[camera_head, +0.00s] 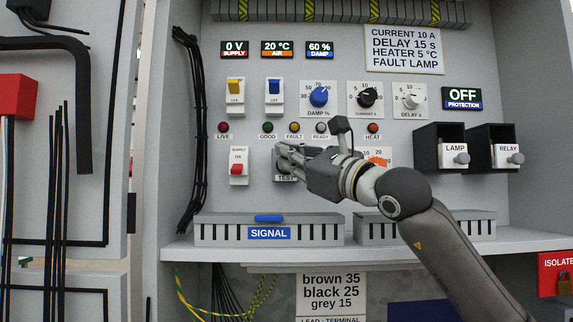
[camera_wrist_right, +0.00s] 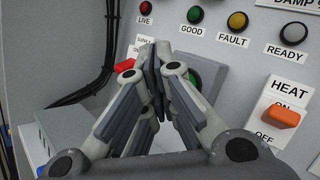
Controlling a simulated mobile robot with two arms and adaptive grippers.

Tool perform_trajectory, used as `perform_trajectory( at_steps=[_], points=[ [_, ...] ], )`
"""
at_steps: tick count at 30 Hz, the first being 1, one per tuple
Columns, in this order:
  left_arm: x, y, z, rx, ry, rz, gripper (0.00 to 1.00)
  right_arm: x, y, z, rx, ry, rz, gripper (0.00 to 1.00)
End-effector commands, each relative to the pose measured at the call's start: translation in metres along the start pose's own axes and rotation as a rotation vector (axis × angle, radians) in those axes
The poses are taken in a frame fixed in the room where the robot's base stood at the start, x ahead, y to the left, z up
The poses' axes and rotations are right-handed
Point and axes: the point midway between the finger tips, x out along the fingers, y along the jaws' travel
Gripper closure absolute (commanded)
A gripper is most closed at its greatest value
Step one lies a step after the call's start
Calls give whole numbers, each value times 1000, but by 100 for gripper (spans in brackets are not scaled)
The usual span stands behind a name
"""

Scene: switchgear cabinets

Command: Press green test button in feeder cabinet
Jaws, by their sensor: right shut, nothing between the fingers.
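The green test button (camera_wrist_right: 194,78) sits on a grey plate in the cabinet panel, and in the right wrist view it shows partly behind my right gripper's fingers. In the head view the TEST label (camera_head: 286,178) shows under it, and the button is mostly covered by the gripper. My right gripper (camera_head: 281,150) is shut and empty, its fingertips at the test plate. In the right wrist view the closed fingertips (camera_wrist_right: 155,55) overlap the button's left side. I cannot tell whether they touch it. My left gripper is not in view.
The red supply switch (camera_head: 237,168) is just left of the test plate. An orange heat switch (camera_wrist_right: 281,116) lies right of it. Indicator lamps, including the GOOD lamp (camera_wrist_right: 195,15), run above. A shelf with the SIGNAL-labelled duct (camera_head: 222,234) is below. LAMP (camera_head: 440,135) and RELAY modules protrude right.

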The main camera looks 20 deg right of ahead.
Motion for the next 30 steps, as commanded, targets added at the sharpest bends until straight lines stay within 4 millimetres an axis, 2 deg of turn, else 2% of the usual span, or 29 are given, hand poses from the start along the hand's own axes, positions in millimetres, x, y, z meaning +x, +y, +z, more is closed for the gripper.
perform_trajectory(
  at_steps=[30],
  points=[
    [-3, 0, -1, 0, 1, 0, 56, 6, -4, -4, 1, 0, 1, 100]
  ],
)
